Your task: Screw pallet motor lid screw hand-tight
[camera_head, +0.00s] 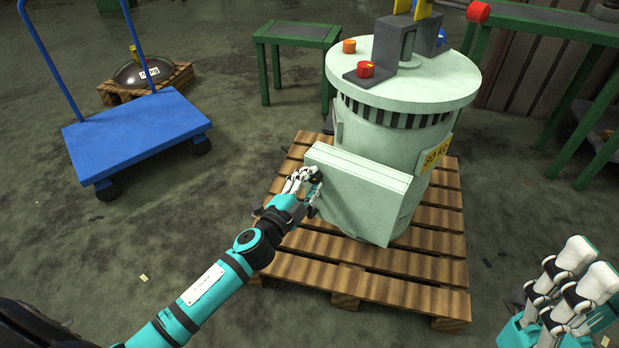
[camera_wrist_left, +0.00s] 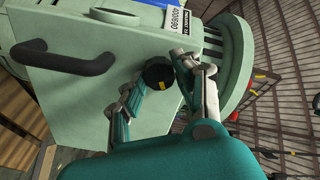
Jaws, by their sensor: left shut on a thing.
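The motor (camera_head: 385,128) is a pale green cylinder standing upright on a wooden pallet (camera_head: 355,287). Its boxy lid (camera_head: 358,195) sits on its front side and also shows in the left wrist view (camera_wrist_left: 110,60), with a black handle (camera_wrist_left: 62,62). A black round screw knob with a yellow mark (camera_wrist_left: 157,73) is at the lid's edge. My left gripper (camera_head: 308,180) has its fingers closed around this knob. In the head view the fingers mostly hide the knob. My right gripper (camera_head: 572,285) is at the lower right, away from the motor, with no object seen in it.
A blue cart (camera_head: 135,135) stands at the left. Behind it a dark dome (camera_head: 143,72) rests on a small pallet. A green table (camera_head: 298,35) is behind the motor, and a green bench (camera_head: 555,25) is at the right. The floor left of the pallet is mostly clear.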

